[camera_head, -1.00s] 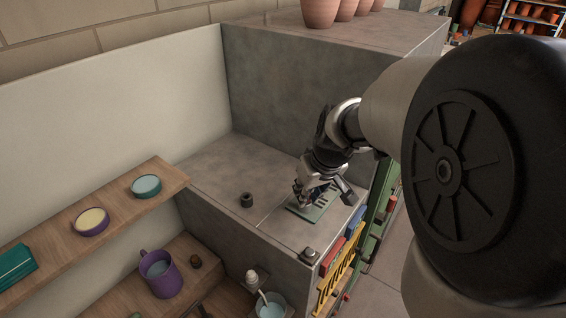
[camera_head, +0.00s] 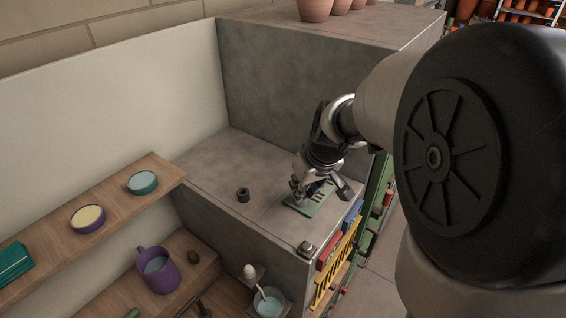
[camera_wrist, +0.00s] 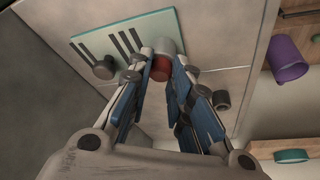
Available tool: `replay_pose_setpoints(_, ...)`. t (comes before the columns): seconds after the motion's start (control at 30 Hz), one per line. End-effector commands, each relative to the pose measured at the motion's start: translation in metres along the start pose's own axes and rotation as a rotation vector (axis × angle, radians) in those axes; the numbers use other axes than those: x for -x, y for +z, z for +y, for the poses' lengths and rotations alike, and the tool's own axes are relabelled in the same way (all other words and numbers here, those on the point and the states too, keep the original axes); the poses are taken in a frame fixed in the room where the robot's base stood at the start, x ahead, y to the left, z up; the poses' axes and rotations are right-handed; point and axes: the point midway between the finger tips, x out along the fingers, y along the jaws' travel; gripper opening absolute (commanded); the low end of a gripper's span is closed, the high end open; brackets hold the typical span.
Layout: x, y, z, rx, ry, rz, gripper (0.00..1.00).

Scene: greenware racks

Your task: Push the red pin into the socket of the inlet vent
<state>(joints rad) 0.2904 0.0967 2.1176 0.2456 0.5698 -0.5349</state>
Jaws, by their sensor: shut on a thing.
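The inlet vent is a pale green plate with dark slots (camera_wrist: 97,46) in the wrist view; it lies on the grey bench in the head view (camera_head: 304,209). A light grey round part (camera_wrist: 164,47) stands at the plate's edge, and a darker round knob (camera_wrist: 103,69) sits near its other side. My gripper (camera_wrist: 168,75), with blue-padded fingers, is shut on the red pin (camera_wrist: 160,68). The pin overlaps the grey round part in the wrist view; I cannot tell how deep it sits. In the head view my gripper (camera_head: 300,190) is over the plate and hides the pin.
A dark hollow cylinder (camera_head: 243,195) stands on the bench left of the plate. A small metal block (camera_head: 306,248) sits at the bench's front corner. A wooden shelf (camera_head: 115,198) with round tubs is at the left. A grey wall rises behind the bench.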

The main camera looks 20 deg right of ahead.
Motion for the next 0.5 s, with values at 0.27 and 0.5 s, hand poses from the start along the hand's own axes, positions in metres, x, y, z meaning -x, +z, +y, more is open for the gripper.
replay_pose_setpoints(0.27,0.0,0.0,-0.0002,0.0,0.0,0.0,0.0)
replay_pose_setpoints(0.5,0.0002,-0.0002,-0.0001,0.0,0.0,0.0,0.22)
